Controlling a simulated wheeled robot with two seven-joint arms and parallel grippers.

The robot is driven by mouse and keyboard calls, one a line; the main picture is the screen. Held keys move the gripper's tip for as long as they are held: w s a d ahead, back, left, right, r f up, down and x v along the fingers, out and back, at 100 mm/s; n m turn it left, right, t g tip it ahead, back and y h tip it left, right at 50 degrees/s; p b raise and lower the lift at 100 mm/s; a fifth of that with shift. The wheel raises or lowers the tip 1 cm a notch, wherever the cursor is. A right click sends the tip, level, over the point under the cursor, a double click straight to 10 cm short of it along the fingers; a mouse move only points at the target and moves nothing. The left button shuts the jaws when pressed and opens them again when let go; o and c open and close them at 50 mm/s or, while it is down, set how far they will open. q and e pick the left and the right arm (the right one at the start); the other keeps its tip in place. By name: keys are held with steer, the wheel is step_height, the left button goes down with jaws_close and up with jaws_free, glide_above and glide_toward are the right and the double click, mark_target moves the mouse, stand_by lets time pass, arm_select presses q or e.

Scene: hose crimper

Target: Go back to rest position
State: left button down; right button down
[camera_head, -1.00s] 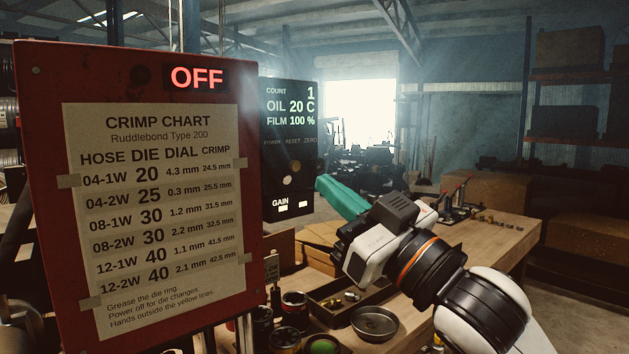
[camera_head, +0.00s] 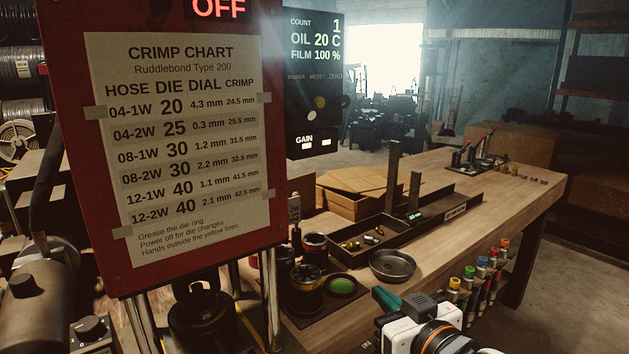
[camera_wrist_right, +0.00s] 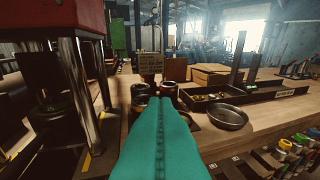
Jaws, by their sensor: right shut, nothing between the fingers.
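My right gripper (camera_head: 386,298) shows at the bottom of the head view, low in front of the bench's front edge. Only its teal finger end and part of the white and black wrist are in the picture. In the right wrist view its teal fingers (camera_wrist_right: 159,102) lie together, shut with nothing between them, pointing over the bench toward the jars. The red crimper panel (camera_head: 70,130) with the crimp chart (camera_head: 185,140) stands at the left, its display reading OFF. My left gripper is not in view.
The wooden bench (camera_head: 480,205) runs to the back right. It bears a round metal pan (camera_head: 392,265), a parts tray (camera_head: 345,258), cardboard boxes (camera_head: 350,205) and dark jars (camera_head: 307,290). Several colour-capped bottles (camera_head: 468,272) line its front edge. Open floor (camera_head: 590,270) lies to the right.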

steer(key=s+d+f+m+g+h, duration=0.1)
steer(key=s+d+f+g+h, duration=0.2)
steer(key=f, duration=0.6)
steer(key=s+d+f+m+g, duration=0.1)
steer(key=s+f+g, duration=0.1)
steer(key=s+f, duration=0.55)
steer(key=s+d+f+g+h, duration=0.1)
steer(key=s+d+f+g, duration=0.2)
steer(key=s+f, duration=0.4)
steer(key=s+d+f+g+h, duration=0.2)
steer(key=s+f+g, duration=0.2)
steer(key=s+f, duration=0.35)
step_height(320, 180, down, 25)
steer(key=s+g, duration=0.1)
steer(key=s, duration=0.1)
steer(key=s+d+f+g, duration=0.1)
steer(key=s+d+f, duration=0.2)
steer(key=s+f, duration=1.3)
steer(key=shift+s+f, duration=0.35)
steer(key=shift+f, duration=0.1)
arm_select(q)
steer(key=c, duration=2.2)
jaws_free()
